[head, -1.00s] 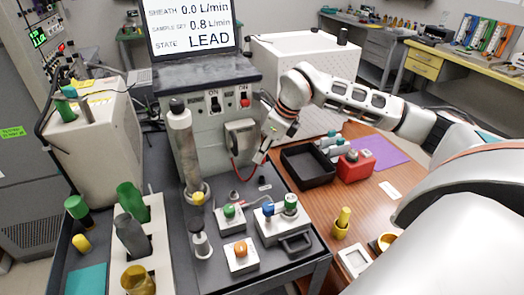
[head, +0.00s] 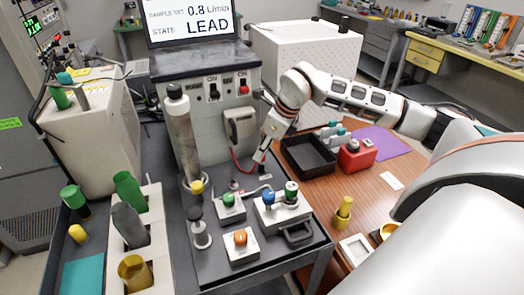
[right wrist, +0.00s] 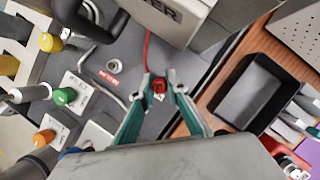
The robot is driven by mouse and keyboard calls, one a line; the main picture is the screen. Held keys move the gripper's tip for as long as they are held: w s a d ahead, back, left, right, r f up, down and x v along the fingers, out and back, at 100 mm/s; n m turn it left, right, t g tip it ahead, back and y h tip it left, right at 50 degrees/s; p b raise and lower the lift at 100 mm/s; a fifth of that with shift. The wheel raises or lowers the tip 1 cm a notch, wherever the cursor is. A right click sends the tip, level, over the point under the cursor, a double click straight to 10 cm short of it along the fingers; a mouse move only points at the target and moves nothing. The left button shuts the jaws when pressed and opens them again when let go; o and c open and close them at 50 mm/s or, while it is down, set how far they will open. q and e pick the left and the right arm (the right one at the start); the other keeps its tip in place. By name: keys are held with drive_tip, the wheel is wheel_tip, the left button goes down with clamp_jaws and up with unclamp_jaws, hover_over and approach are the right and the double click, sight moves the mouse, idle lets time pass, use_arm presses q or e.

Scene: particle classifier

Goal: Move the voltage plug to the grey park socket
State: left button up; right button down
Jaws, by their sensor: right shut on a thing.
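My right gripper (head: 262,160) is shut on the red voltage plug, low over the dark deck in front of the classifier. In the right wrist view its fingertips (right wrist: 160,80) close on the red plug (right wrist: 159,87), with a red cable (right wrist: 147,45) running up from it. A small pale label shows just beside the plug. The spot under the plug is hidden, so I cannot tell whether it is seated. A grey round socket (right wrist: 114,66) with a red label stands apart to the left; it also shows in the head view (head: 234,184). My left gripper is not in view.
The classifier's front panel (head: 200,125) and its white box (head: 241,125) stand close behind the gripper. Green and orange knob blocks (head: 240,240) and a blue-and-green one are in front. A black tray (head: 306,158) lies to the right.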

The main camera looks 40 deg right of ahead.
drive_tip(key=shift+p, duration=0.4)
idle(1.2)
drive_tip(key=shift+f+b, duration=0.85)
drive_tip(key=shift+f, duration=0.7)
drive_tip(key=c, duration=1.9)
unclamp_jaws()
drive_tip(key=v, duration=1.2)
drive_tip(key=shift+s, duration=0.1)
